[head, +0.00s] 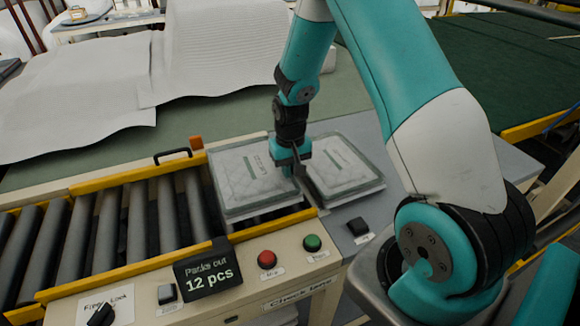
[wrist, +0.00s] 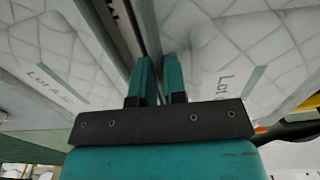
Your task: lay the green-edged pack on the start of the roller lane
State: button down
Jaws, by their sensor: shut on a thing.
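One quilted white pack with a grey-green border (head: 240,190) lies flat over the start of the roller lane (head: 190,205), its front edge a little above the rollers. I take it as the green-edged pack. My gripper (head: 293,168) points down at its right edge and is shut on it. The fingers (wrist: 159,82) stand close together in the wrist view, between two packs. A similar pack (head: 345,172) lies on the grey table just right of my gripper. Both packs carry lot lettering and a green bar. Whether the held pack touches the rollers is unclear.
Yellow rails (head: 130,270) run along the lane. On the front panel are a red button (head: 267,259), a green button (head: 312,242) and a "Packs out 12 pcs" display (head: 208,272). White wadding sheets (head: 80,90) lie behind. The rollers to the left are clear.

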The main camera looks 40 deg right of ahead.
jog(key=shift+f+b, duration=0.5)
jog(key=shift+f, duration=0.15)
jog(key=c, duration=1.2)
grip_release()
jog(key=shift+o, duration=0.2)
jog(key=shift+r, duration=0.15)
